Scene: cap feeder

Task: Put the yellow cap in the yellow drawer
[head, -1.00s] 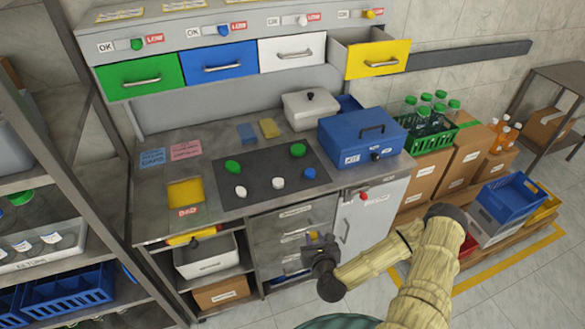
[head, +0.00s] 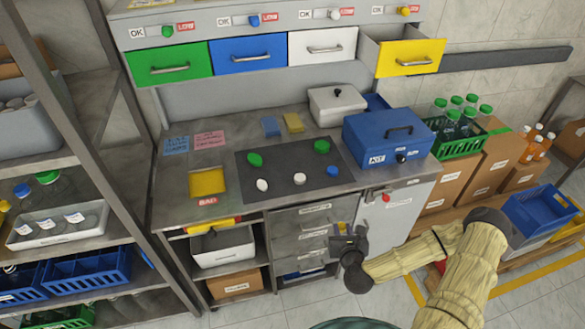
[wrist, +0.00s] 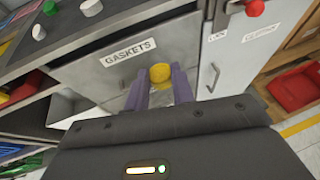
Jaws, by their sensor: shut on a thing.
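The yellow cap (wrist: 160,73) is held between the purple fingers of my gripper (wrist: 161,90) in the wrist view. In the head view my gripper (head: 345,240) is low in front of the bench's grey cabinet drawers, below the worktop. The yellow drawer (head: 410,58) is at the right end of the upper drawer row. It is pulled open, its front standing out from the row. My gripper is well below the yellow drawer and to its left.
Shut green (head: 168,65), blue (head: 240,54) and white (head: 322,47) drawers are left of the yellow one. A dark mat (head: 283,165) with green and white caps lies on the worktop. A blue kit box (head: 385,138) stands under the yellow drawer. A shelf rack is at left.

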